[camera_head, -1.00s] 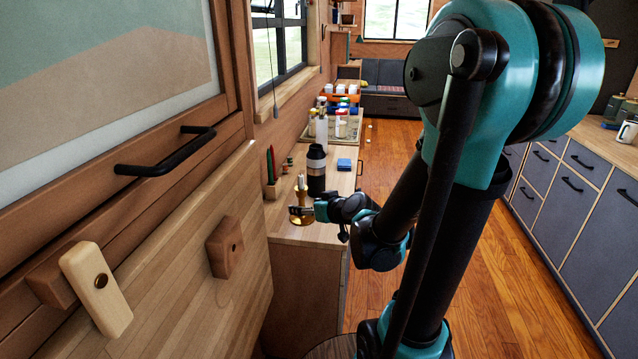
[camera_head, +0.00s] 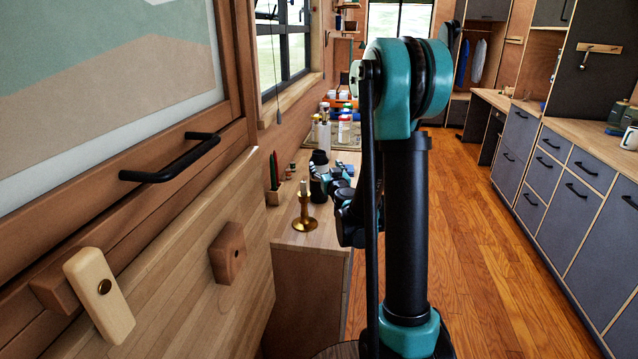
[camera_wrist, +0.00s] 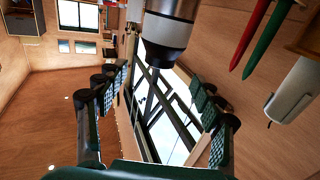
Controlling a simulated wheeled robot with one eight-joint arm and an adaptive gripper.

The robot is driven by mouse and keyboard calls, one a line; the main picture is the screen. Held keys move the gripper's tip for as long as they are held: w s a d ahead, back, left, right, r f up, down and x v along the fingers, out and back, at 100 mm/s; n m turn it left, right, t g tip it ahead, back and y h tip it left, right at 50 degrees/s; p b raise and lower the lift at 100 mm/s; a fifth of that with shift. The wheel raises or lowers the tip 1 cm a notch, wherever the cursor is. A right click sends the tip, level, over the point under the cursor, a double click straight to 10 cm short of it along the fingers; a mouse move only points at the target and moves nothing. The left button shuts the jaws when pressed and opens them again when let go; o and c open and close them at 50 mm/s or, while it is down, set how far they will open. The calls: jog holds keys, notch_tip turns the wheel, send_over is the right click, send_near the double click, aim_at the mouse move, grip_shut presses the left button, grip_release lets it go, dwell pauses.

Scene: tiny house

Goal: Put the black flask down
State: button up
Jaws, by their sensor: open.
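The black flask (camera_head: 319,157) is upright on the wooden counter at the left, behind the brass candlestick. My gripper hides part of its body and its base. In the wrist view, which is upside down, the flask (camera_wrist: 168,32) shows at the top with its black and silver parts, its dark cap end pointing down the picture. My gripper (camera_head: 341,178) is just right of the flask in the head view. In the wrist view my gripper (camera_wrist: 160,80) is open, its fingers spread to either side with the cap end between or just beyond the tips; contact cannot be told.
The brass candlestick (camera_head: 305,212) stands near the counter's front edge, close to my gripper. Red and green candles (camera_head: 274,168) stand in a holder at the left. Wooden floor (camera_head: 455,215) is open at the right.

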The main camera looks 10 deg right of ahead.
aim_at(321, 158)
jog(key=w, duration=0.6)
jog(key=w+a, duration=0.1)
jog(key=w, duration=0.3)
grip_shut()
dwell(0.4)
